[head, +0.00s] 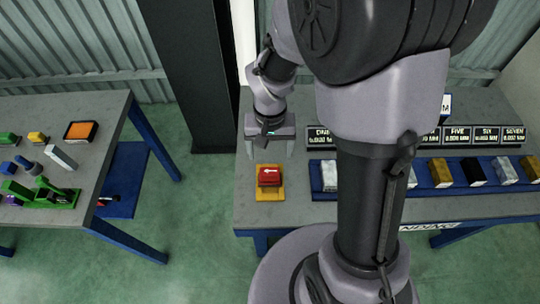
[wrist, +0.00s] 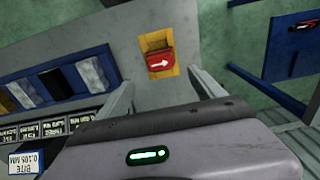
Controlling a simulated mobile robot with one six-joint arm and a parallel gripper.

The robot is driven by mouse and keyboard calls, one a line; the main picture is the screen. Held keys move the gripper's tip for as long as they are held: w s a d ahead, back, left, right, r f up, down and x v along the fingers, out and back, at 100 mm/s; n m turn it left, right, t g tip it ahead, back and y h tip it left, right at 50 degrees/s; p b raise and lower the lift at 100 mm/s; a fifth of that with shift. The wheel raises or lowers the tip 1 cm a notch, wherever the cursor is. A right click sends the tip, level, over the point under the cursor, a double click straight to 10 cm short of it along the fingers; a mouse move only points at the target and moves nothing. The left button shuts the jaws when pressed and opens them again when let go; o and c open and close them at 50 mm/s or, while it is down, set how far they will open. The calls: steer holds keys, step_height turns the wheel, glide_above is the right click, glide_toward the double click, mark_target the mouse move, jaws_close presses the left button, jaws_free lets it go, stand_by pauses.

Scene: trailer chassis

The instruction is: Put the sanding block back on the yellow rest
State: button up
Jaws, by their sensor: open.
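The red sanding block (head: 269,175) with a white arrow on top sits on the yellow rest (head: 270,195) at the left end of the grey bench. In the wrist view, the red block (wrist: 159,60) lies on the yellow rest (wrist: 157,43), whose edges show around it. My gripper (head: 270,152) is open and empty, just behind and above the block in the head view. In the wrist view its two fingers (wrist: 160,76) stand wide apart, with the block beyond them. I see no contact between fingers and block.
A blue tray (head: 316,178) with several blocks stands to the right of the rest, with black number signs (head: 486,136) behind it. Another table (head: 98,128) at the left bears small coloured objects. A green floor gap separates the tables.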

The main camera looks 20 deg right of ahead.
steer(key=s+a+r+t+y, duration=0.1)
steer(key=s+a+r+t, duration=0.1)
steer(key=s+r, duration=0.4)
steer(key=s+a+r+t+y, duration=0.1)
steer(key=s+r+t, duration=0.2)
steer(key=r, duration=1.1)
steer(key=s, duration=0.3)
steer(key=shift+s+a+r+m+t, duration=0.2)
steer(key=shift+s+a+m+t, duration=0.1)
steer(key=shift+a+m+t, duration=0.1)
step_height(320, 180, down, 6)
steer(key=b, duration=0.6)
steer(key=shift+f, duration=0.15)
